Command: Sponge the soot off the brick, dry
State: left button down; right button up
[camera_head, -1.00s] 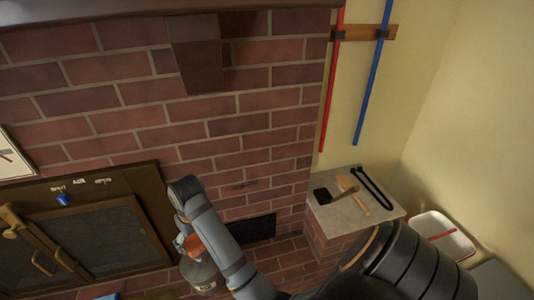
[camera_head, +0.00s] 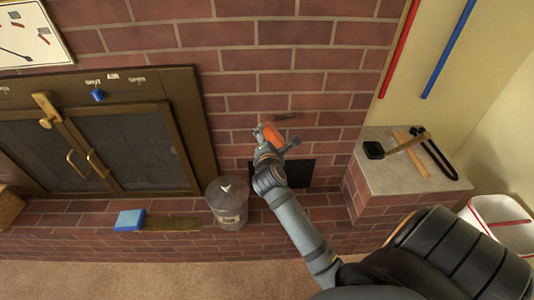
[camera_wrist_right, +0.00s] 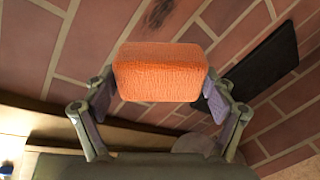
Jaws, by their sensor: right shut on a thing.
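My right gripper (camera_head: 274,143) is shut on an orange sponge (camera_head: 270,133) and holds it up by the brick wall (camera_head: 330,82). In the right wrist view the sponge (camera_wrist_right: 160,72) sits between both fingers, its textured orange face clear. A dark soot smudge (camera_head: 291,119) marks the bricks just above and right of the sponge in the head view. A dark smudge (camera_wrist_right: 157,13) also shows in the wrist view, beyond the sponge. I cannot tell whether the sponge touches the wall. My left gripper is not in view.
A lidded grey ash bucket (camera_head: 228,205) and a blue block-like item (camera_head: 130,219) stand on the brick hearth (camera_head: 70,232). Fireplace doors (camera_head: 130,150) are left. A stone-topped ledge (camera_head: 385,182) with tools and a white bin (camera_head: 500,228) are right.

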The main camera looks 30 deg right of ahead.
aim_at(266, 133)
jog(key=shift+a+f+n+t+y+b, duration=0.15)
jog(key=shift+f+n+t+y+b, duration=0.35)
jog(key=shift+n+t, duration=0.4)
jog(key=shift+a+r+t+b, duration=0.2)
jog(key=shift+t+b, duration=0.1)
jog(key=shift+t, duration=0.2)
jog(key=shift+w+a+r+n+t+y, duration=0.1)
jog(key=shift+a+r+n+t+y, duration=0.1)
jog(key=shift+r+n+t+y, duration=0.1)
jog(key=x, duration=0.4)
jog(key=shift+d+r+b, duration=0.1)
jog(key=shift+d+b, duration=0.2)
jog(key=shift+b, duration=0.1)
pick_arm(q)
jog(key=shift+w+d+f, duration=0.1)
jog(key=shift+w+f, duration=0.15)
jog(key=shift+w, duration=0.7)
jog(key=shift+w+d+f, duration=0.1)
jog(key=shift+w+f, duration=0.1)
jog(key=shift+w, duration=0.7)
pick_arm(e)
jog(key=shift+x, duration=0.85)
jog(key=shift+d+r, duration=0.1)
jog(key=shift+d, duration=0.05)
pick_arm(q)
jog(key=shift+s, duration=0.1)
